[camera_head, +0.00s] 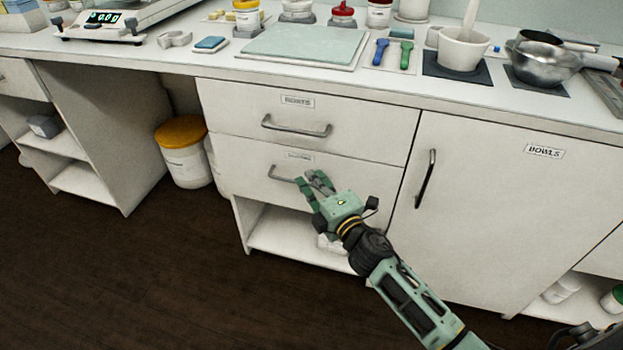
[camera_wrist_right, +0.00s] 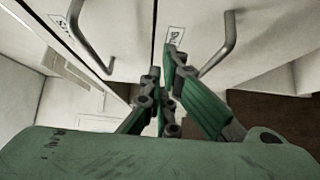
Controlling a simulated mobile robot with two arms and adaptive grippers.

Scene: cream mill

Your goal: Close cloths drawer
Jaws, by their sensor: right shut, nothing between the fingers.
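Two stacked white drawers show below the counter in the head view. The lower drawer (camera_head: 240,160) has a bar handle and a label too blurred to read; I cannot tell for certain which is the cloths drawer. Its front looks flush or nearly flush with the upper drawer (camera_head: 350,125). My right gripper (camera_head: 310,181) is shut and empty in front of the lower drawer, near the right end of its handle (camera_head: 280,175); contact is unclear. In the right wrist view, the gripper (camera_wrist_right: 163,62) points between two handles at the drawer fronts.
An open shelf (camera_head: 280,235) lies under the drawers. A bowls cupboard (camera_head: 490,200) stands to the right, its door shut. A white tub with an orange lid (camera_head: 183,155) stands left. The counter (camera_head: 400,90) holds a scale, mortar and pan. The dark floor in front is clear.

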